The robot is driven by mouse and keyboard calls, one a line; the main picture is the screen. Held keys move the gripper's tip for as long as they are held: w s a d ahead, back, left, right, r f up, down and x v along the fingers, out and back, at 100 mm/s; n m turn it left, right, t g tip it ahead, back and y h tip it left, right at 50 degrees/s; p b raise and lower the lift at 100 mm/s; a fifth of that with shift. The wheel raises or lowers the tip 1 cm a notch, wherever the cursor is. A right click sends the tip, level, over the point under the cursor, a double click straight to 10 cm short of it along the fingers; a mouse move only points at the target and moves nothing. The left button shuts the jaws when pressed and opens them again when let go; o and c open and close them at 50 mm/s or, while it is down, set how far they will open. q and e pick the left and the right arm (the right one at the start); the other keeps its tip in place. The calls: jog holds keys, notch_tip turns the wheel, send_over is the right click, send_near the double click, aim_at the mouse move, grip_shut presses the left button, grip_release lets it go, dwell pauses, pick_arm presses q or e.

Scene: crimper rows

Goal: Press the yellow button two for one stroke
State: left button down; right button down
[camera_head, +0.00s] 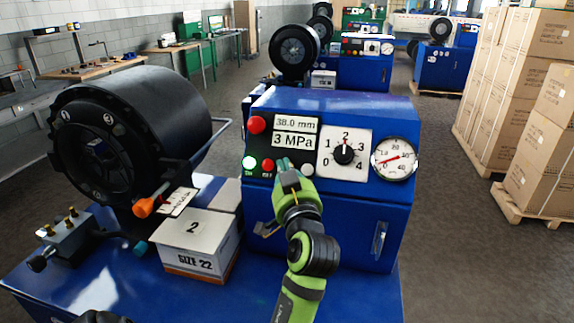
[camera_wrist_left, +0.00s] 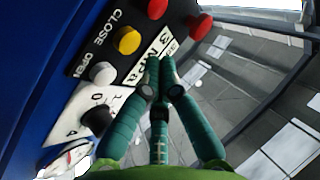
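The yellow button (camera_wrist_left: 127,40) is on the dark button panel in the left wrist view, beside the word CLOSE, between a red button (camera_wrist_left: 157,9) and a white button (camera_wrist_left: 102,73). In the head view my left gripper hides it on the blue machine's front (camera_head: 345,215). My left gripper (camera_head: 285,168) points at the panel, just below the 3 MPa display (camera_head: 293,140). In the left wrist view its green fingers (camera_wrist_left: 160,62) are together at the tips with nothing between them. Their tips appear to the right of the yellow button; contact cannot be told. My right gripper is not in view.
A white box marked 2 (camera_head: 197,240) and an orange-ended lever (camera_head: 144,207) are to the left. Stacked cartons (camera_head: 538,70) stand right.

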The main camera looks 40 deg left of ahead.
pick_arm(q)
jog(key=s, duration=0.1)
jog(key=s+d+r, duration=0.1)
jog(key=r+p, duration=0.1)
jog(key=shift+s+d, duration=0.25)
jog(key=shift+s, duration=0.15)
dwell(0.8)
